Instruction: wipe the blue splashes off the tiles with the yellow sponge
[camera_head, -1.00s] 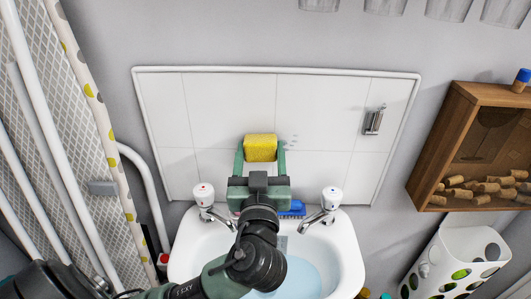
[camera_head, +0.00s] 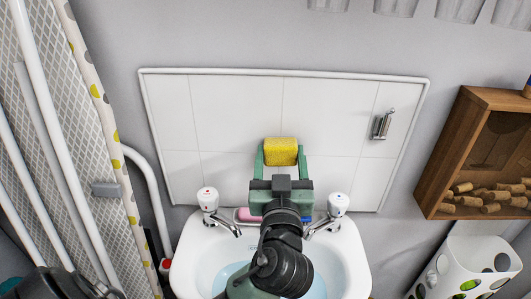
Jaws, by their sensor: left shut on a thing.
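The yellow sponge (camera_head: 281,151) is held upright between the green fingers of my left gripper (camera_head: 281,160), which is shut on it. It is in front of the white tile panel (camera_head: 220,110) above the basin, against or very close to the tiles; I cannot tell if it touches. No blue splashes show on the visible tiles. The patch behind the sponge and gripper is hidden. My right gripper is not in view.
Below is a white basin (camera_head: 345,255) with two taps (camera_head: 209,200), (camera_head: 338,204). A pink item (camera_head: 245,215) lies on its back ledge. A metal holder (camera_head: 383,124) sits on the right tiles. A wooden cork box (camera_head: 450,150) hangs at right, a patterned curtain (camera_head: 105,130) at left.

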